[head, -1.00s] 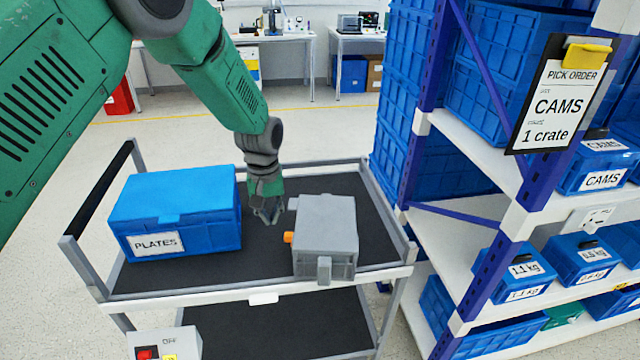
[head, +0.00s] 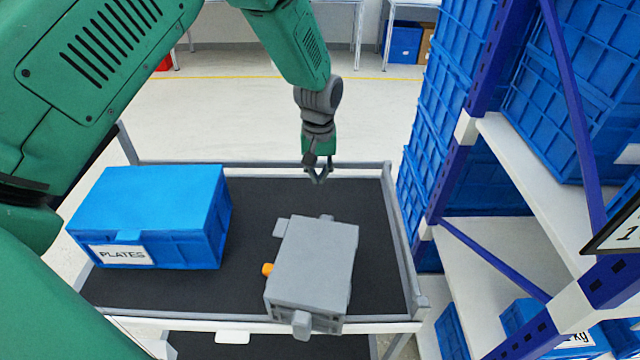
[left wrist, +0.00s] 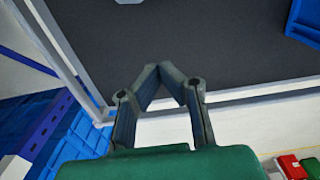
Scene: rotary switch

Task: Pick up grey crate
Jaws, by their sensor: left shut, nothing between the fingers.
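The grey crate (head: 314,268) sits on the dark top of the cart (head: 250,214), right of the middle, turned a little. It has a grey latch at its front and an orange knob on its left side. My left gripper (head: 319,181) is above the cart's far edge, behind the crate and apart from it. Its fingertips meet and hold nothing. The left wrist view shows the shut fingers (left wrist: 162,68) over the far rail, with a small grey piece at the top edge. My right gripper is not in view.
A blue box labelled PLATES (head: 150,218) stands left on the cart. A rack with blue posts (head: 455,165) and blue crates stands close on the right. The cart has raised grey rails. Dark cart surface is free between the box and the crate.

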